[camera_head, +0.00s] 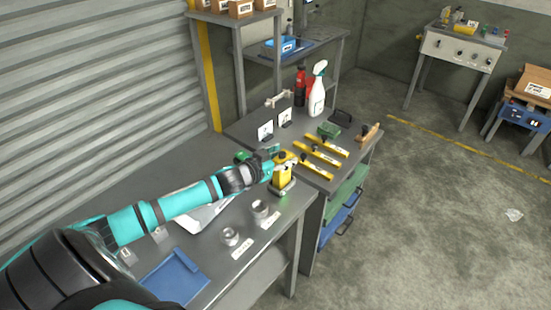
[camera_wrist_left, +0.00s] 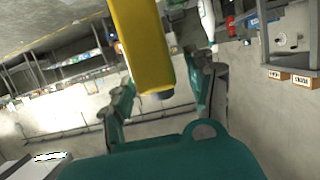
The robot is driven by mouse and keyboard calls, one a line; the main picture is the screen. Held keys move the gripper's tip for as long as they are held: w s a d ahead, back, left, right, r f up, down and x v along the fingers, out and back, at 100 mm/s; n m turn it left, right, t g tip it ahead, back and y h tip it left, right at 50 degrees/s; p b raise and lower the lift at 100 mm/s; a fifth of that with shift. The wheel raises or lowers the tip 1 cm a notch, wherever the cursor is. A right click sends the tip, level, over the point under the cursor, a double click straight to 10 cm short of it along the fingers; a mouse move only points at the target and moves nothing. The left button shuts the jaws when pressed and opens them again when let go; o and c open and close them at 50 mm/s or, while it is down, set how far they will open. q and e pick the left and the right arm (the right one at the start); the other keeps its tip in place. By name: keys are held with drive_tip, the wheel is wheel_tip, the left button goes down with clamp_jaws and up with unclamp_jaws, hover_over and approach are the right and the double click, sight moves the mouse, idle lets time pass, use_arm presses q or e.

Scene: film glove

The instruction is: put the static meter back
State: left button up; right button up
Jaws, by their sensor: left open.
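The yellow static meter (camera_head: 284,173) stands upright near the right end of the long grey bench, on what looks like a small dark stand (camera_head: 283,189). My left gripper (camera_head: 268,170) reaches it from the left and partly covers it. In the left wrist view the yellow meter (camera_wrist_left: 143,45) shows between the two spread fingers of the left gripper (camera_wrist_left: 162,97). The fingers are open, with a visible gap on the left side; whether the right finger touches it I cannot tell. My right gripper is not in view.
Two metal cups (camera_head: 230,236) and (camera_head: 260,209) stand on the bench before the arm, with a blue tray (camera_head: 174,278) at the front left. Beyond, a dark cart top (camera_head: 345,170) holds several yellow bars, a green block and a white spray bottle (camera_head: 317,92).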

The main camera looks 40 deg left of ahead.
use_arm(q)
drive_tip(key=shift+s, duration=0.4)
drive_tip(key=b+v, duration=0.1)
drive_tip(key=v, duration=1)
drive_tip(key=shift+r+b, duration=0.25)
drive_tip(key=shift+b, duration=0.15)
drive_tip(key=shift+a, duration=0.1)
